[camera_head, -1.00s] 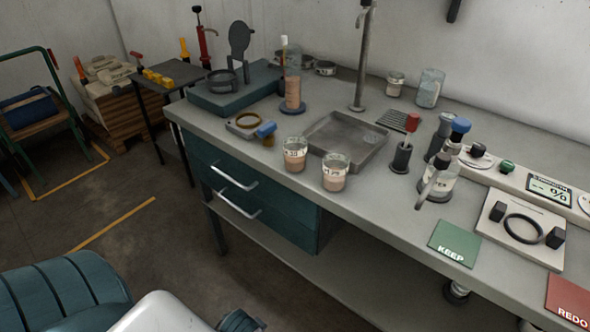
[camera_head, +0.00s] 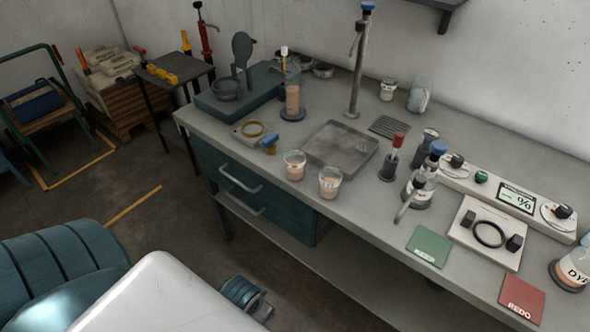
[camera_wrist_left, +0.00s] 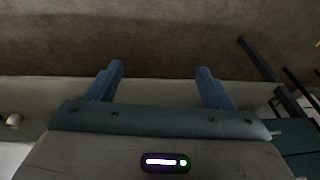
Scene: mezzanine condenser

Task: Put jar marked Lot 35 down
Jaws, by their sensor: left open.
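Two jars with pinkish contents stand upright on the bench's front edge, a left jar (camera_head: 294,165) and a right jar (camera_head: 330,182). Their labels are too blurred to tell which is Lot 35. In the left wrist view my left gripper (camera_wrist_left: 160,72) is open, with nothing between its two blue fingers. No jar shows in that view. In the head view its fingers cannot be made out, and both jars stand free. My right gripper is not in view.
A shallow grey tray (camera_head: 341,146) lies behind the jars. A green KEEP mat (camera_head: 429,246) and a red REDO mat (camera_head: 521,299) lie along the front to the right.

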